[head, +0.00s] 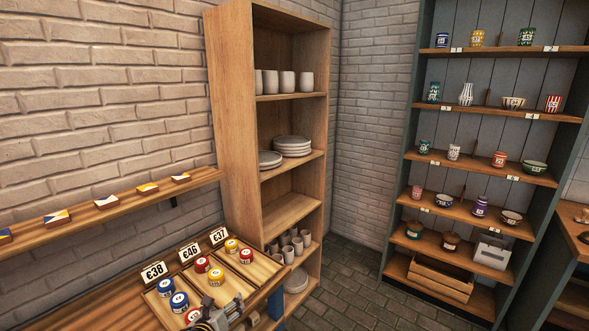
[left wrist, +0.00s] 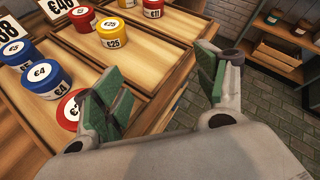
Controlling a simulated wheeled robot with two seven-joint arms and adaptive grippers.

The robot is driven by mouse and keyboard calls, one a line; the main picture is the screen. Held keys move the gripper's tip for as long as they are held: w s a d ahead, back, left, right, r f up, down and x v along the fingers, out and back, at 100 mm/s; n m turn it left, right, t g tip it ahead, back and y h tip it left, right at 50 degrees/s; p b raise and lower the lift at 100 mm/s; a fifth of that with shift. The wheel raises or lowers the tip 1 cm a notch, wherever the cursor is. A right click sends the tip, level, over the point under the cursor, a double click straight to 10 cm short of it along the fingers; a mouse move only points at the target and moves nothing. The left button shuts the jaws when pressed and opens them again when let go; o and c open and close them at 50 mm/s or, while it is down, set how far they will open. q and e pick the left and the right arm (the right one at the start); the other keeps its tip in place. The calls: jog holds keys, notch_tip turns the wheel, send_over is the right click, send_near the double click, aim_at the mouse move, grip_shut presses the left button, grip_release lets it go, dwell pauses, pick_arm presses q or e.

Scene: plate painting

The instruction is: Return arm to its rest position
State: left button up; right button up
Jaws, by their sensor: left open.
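My left gripper (head: 222,308) is at the bottom of the head view, at the front edge of a wooden tray (head: 262,270) of paint jars. In the left wrist view its two green-padded fingers (left wrist: 160,88) are apart, with nothing between them. A red jar (left wrist: 70,108) stands just left of the left finger, partly hidden by it. Blue jars (head: 179,301), red jars (head: 202,264) and yellow jars (head: 216,276) stand in the tray compartments, apart from the gripper. My right gripper is not in view.
Price signs (head: 189,252) stand along the tray's back. A wooden shelf unit (head: 235,120) with cups and plates is behind it. A wall shelf (head: 120,205) runs at left. A rack (head: 470,180) of pottery stands at right. The brick floor (head: 350,285) between is clear.

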pick_arm(q)
jog(key=s+a+f+n+g+y, duration=0.1)
jog(key=s+f+n+g, duration=0.3)
jog(key=s+n, duration=1.1)
jog(key=s+f+n+g, duration=0.1)
jog(key=s+n+g, duration=0.4)
jog(key=s+n, duration=0.9)
notch_tip(320, 180, down, 34)
jog(key=a+n+g, duration=0.1)
jog(key=a+n, duration=0.1)
jog(key=s+a+f, duration=0.2)
jog(key=s+f, duration=0.7)
jog(key=s, duration=0.2)
jog(key=s+a+f+g, duration=0.1)
jog(key=s+a+f, duration=0.2)
jog(key=s+f, duration=0.7)
jog(key=shift+s+a+g+y, duration=0.3)
jog(key=shift+s, duration=0.1)
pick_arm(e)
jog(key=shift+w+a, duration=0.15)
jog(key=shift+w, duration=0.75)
